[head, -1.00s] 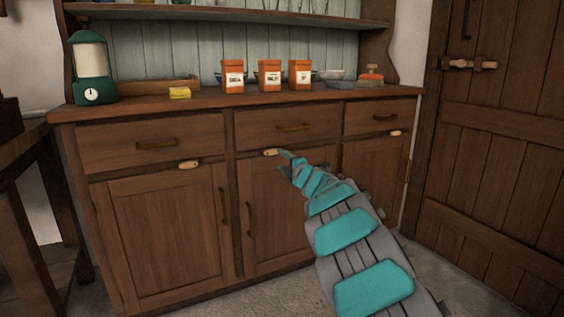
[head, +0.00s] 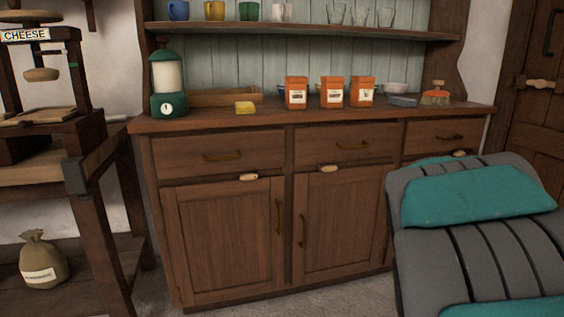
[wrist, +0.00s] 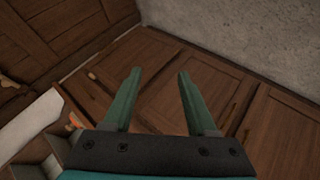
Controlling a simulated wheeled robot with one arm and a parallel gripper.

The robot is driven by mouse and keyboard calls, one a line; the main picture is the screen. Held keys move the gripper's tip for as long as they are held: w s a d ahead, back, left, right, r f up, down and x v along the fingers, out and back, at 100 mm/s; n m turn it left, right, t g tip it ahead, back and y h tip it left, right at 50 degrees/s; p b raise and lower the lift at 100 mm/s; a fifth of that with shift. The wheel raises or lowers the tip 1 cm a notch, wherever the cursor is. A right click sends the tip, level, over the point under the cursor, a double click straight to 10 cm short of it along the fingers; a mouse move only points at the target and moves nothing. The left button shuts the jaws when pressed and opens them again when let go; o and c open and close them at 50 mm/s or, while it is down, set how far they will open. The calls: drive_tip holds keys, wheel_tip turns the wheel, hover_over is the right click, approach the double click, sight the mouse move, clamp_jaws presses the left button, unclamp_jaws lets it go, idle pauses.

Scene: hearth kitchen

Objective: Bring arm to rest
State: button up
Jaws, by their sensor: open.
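My gripper (wrist: 155,95) shows in the wrist view with its two green fingers spread apart and nothing between them. Behind the fingers in that view are brown wooden cabinet doors (wrist: 190,80), seen at a tilt. In the head view my arm is large at the lower right, folded close to the camera, and it covers the right part of the cabinet. My gripper itself does not show in the head view.
A wooden dresser (head: 228,245) with drawers and doors stands ahead. A cheese press (head: 40,85) stands on a table at left, with a sack (head: 42,258) below.

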drive_tip(key=s+a+f+m+g+y+p, duration=0.1)
drive_tip(key=s+a, duration=0.5)
drive_tip(key=s, duration=0.6)
drive_tip(key=s+a+f+m+g+y+p, duration=0.1)
drive_tip(key=s+a+f+g+y, duration=0.2)
drive_tip(key=s, duration=0.9)
drive_tip(key=s+a+f+m+g+y+p, duration=0.1)
drive_tip(key=s+a+f+g+y+p, duration=0.1)
drive_tip(key=s+a+g, duration=0.3)
drive_tip(key=s+a+f, duration=0.1)
drive_tip(key=s+a, duration=0.3)
drive_tip(key=s, duration=0.3)
drive_tip(key=shift+s+a+f, duration=0.15)
drive_tip(key=shift+s+f, duration=0.1)
drive_tip(key=shift+s, duration=0.1)
